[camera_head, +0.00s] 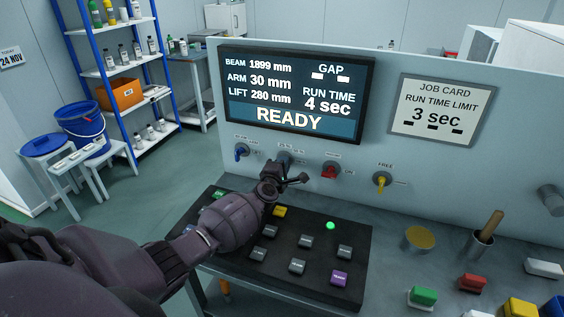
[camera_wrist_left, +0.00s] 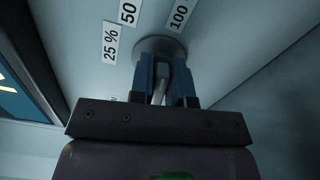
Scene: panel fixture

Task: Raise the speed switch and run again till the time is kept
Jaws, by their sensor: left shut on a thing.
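My left gripper (camera_head: 284,180) is at the panel, shut on the speed switch (camera_wrist_left: 161,70). In the left wrist view its two blue fingers (camera_wrist_left: 167,86) stand either side of the grey lever, below a round grey base. Labels reading 25 %, 50 and 100 (camera_wrist_left: 179,14) fan around that base. I cannot tell which label the lever points at. The screen (camera_head: 297,95) reads READY, with RUN TIME 4 sec and the GAP field showing dashes. The job card (camera_head: 439,113) gives a run time limit of 3 sec. My right gripper is not in view.
A blue switch (camera_head: 241,151) is left of my gripper; a red switch (camera_head: 330,171) and a yellow one (camera_head: 382,180) are to its right. Below is a dark button box (camera_head: 310,239) with a lit green lamp (camera_head: 330,225). Coloured blocks lie on the right of the bench.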

